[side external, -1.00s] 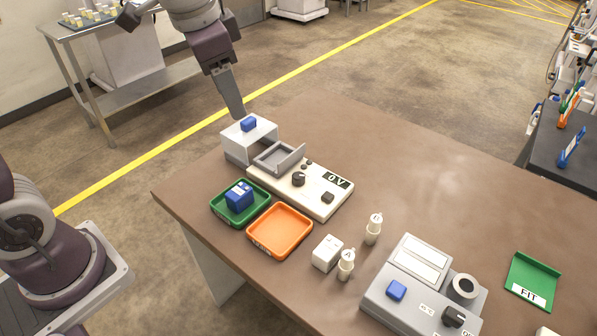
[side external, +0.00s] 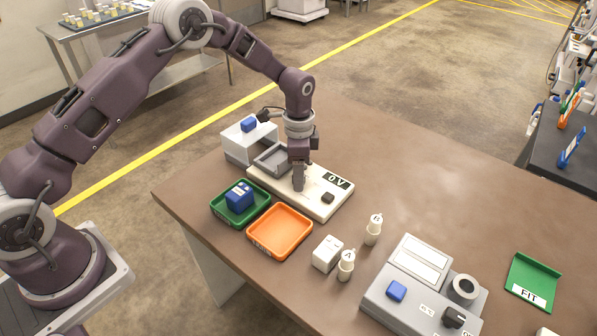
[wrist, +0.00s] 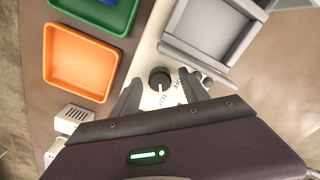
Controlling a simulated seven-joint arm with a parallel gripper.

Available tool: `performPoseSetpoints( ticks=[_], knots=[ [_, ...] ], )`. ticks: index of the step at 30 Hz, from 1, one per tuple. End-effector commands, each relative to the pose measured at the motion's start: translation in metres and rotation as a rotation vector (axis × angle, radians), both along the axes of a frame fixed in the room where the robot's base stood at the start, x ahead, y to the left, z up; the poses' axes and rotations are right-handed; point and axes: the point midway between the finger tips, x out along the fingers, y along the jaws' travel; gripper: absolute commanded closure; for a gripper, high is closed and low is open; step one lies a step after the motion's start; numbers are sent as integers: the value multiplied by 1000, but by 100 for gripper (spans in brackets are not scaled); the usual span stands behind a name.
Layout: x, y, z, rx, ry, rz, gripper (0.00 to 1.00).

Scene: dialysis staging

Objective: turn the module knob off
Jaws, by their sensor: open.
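The beige module (side external: 318,208) lies on the brown table, with a "0 V" display (side external: 338,181) at its right end. Its round black knob (wrist: 159,78) shows in the wrist view with a light pointer line and small lettering that I cannot read surely. My gripper (side external: 299,187) is over the knob, pointing down, and hides it in the side view. In the wrist view my gripper (wrist: 160,88) is open, one finger to each side of the knob; I cannot tell whether they touch it. A smaller black control (side external: 327,198) sits right of the gripper.
A grey open holder (side external: 268,160) stands at the module's left end, beside a white box with a blue button (side external: 248,124). A green tray (side external: 218,210) holding a blue block and an orange tray (side external: 280,232) lie in front. White bottles and a grey device (side external: 410,310) stand to the right.

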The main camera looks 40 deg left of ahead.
Motion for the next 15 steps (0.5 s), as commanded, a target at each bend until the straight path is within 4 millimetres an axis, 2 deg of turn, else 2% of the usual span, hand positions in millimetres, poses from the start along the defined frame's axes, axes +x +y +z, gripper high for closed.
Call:
performPoseSetpoints(
  ticks=[5, 8, 13, 15],
  knots=[
    [0, 0, 0, 0, 0, 0, 48],
    [0, 0, 0, 0, 0, 0, 63],
    [0, 0, 0, 0, 0, 0, 97],
    [0, 0, 0, 1, -1, 1, 100]
  ],
)
